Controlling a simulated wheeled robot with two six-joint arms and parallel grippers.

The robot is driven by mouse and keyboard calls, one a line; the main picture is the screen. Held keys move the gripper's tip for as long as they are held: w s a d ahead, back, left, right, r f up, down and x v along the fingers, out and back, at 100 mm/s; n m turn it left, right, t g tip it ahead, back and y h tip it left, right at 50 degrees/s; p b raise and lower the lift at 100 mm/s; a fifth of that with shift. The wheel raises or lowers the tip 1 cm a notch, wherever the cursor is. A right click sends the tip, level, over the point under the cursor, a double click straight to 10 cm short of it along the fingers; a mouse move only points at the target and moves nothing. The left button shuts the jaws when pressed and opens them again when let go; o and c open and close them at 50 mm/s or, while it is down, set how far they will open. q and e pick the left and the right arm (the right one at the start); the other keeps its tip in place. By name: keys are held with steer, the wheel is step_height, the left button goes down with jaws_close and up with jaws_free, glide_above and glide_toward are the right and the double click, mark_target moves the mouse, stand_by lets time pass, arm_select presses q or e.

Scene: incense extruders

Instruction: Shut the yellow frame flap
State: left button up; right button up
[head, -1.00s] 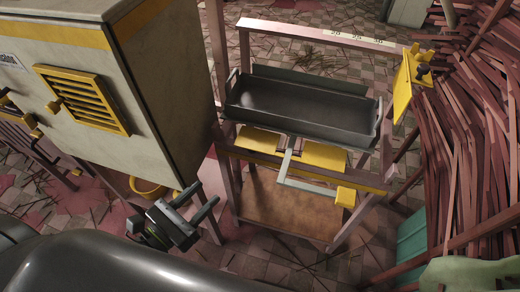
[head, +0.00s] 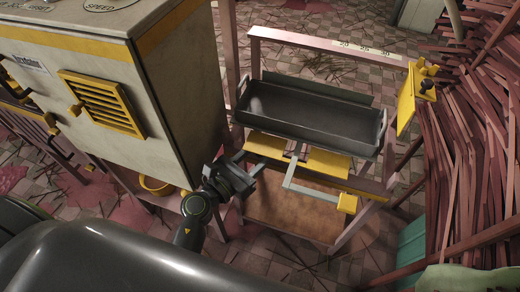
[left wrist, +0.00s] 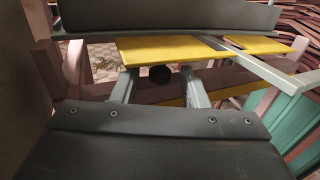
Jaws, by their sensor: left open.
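A yellow plate (head: 406,98) with a knob stands tilted at the right end of the pink frame (head: 320,41). Two flat yellow panels (head: 328,163) lie under the dark tray (head: 310,113) at the frame's front; they also show in the left wrist view (left wrist: 165,48). I cannot tell for sure which yellow piece is the flap. A grey bar (head: 315,194) with a yellow end block (head: 347,203) sticks out below the panels. My left gripper (head: 254,174) is open and empty at the frame's front left corner. Its fingers (left wrist: 160,88) point towards the left panel.
A tall grey cabinet (head: 180,90) with a yellow vent stands close on the left. A pile of reddish sticks (head: 480,150) fills the right side. A brown board (head: 290,215) lies low inside the frame.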

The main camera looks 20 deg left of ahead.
arm_select(q)
steer(key=shift+x, duration=0.95)
arm_select(e)
steer(key=shift+f, duration=0.2)
arm_select(q)
jaws_close()
